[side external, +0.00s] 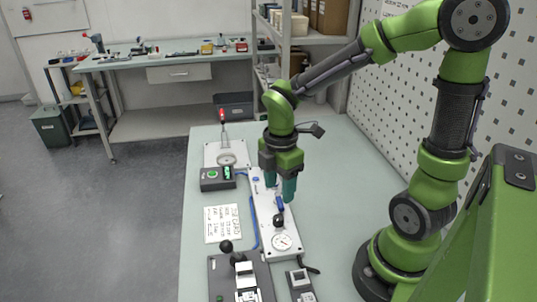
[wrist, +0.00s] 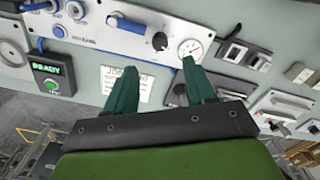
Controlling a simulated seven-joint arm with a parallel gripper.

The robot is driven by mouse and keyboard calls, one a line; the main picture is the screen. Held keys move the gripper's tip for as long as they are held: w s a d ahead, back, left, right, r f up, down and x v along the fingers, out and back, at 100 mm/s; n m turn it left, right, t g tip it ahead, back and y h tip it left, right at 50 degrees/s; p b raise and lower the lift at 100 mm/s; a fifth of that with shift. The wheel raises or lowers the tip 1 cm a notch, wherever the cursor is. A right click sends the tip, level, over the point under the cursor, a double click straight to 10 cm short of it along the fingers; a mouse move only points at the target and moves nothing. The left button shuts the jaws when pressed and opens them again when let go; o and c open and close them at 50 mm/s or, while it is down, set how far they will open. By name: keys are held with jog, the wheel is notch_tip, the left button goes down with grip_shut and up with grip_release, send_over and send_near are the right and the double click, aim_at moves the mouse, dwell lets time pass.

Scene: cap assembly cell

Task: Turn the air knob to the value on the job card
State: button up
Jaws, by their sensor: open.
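The black air knob (side external: 279,219) stands on a white panel (side external: 266,230), just above a round dial gauge (side external: 283,242). In the wrist view the knob (wrist: 160,41) and the gauge (wrist: 190,48) show beyond the fingers. My gripper (side external: 280,188) is open and empty, with its teal fingers pointing down, above the panel and apart from the knob. In the wrist view my gripper (wrist: 156,66) has a wide gap between its fingers. The white job card (side external: 222,223) lies left of the panel; its value is too small to read. The card (wrist: 145,88) is partly hidden by a finger in the wrist view.
A blue valve handle (side external: 280,203) sits close to the knob. A box with a green lit display (side external: 217,178) stands left of the panel. A lever fixture (side external: 243,275) and a small grey device (side external: 299,283) stand in front. The table to the right is clear.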

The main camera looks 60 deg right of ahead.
aim_at(278, 217)
notch_tip(278, 217, down, 9)
jog(key=shift+f, duration=0.15)
jog(key=shift+c, duration=0.5)
grip_shut()
